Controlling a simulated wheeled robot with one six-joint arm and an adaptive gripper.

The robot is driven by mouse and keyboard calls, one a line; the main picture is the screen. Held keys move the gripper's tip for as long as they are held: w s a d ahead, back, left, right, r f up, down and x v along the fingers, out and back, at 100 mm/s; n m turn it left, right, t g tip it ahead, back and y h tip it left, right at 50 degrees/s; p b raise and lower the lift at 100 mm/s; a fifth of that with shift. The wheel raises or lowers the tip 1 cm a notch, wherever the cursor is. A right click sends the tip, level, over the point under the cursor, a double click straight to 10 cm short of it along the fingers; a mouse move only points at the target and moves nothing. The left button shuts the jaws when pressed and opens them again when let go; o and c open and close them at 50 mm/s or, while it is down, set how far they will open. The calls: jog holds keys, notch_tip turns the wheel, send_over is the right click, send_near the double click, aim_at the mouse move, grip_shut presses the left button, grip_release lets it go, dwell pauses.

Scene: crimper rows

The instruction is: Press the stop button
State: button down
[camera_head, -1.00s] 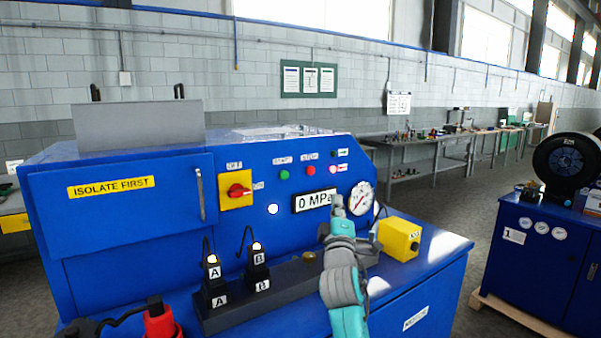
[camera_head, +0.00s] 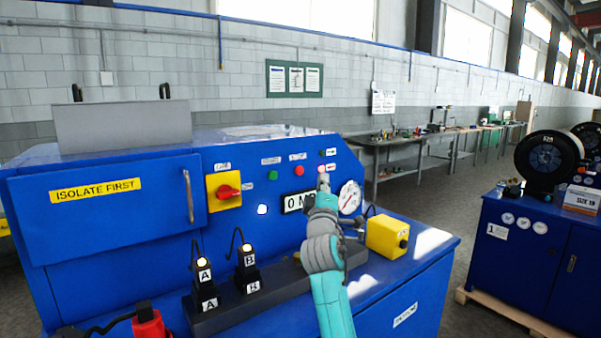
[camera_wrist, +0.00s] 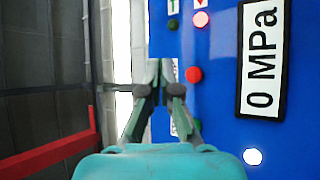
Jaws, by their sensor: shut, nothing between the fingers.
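The stop button (camera_head: 300,170) is a round red button on the sloped blue panel, with a small label above it. It also shows in the wrist view (camera_wrist: 193,74), just right of the fingertips. My gripper (camera_head: 323,182) is shut and empty. In the head view its tip is right of and slightly below the red button, in front of the panel. In the wrist view my gripper (camera_wrist: 160,72) appears apart from the button. I cannot tell the gap to the panel. The green button (camera_head: 272,175) sits left of the red one.
A lit pink lamp (camera_head: 321,168) is just above my fingertips. My arm hides part of the 0 MPa display (camera_head: 293,203). A gauge (camera_head: 349,197), a red rotary switch (camera_head: 228,191) and a yellow box (camera_head: 387,235) are nearby. Two black blocks stand in front, left of my arm.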

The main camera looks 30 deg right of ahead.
jog(key=shift+w+a, duration=0.1)
jog(key=shift+w, duration=3.35)
jog(key=shift+w, duration=0.4)
jog(key=shift+w, duration=0.5)
jog(key=shift+s, duration=0.95)
jog(key=shift+s, duration=0.1)
jog(key=shift+s, duration=2.4)
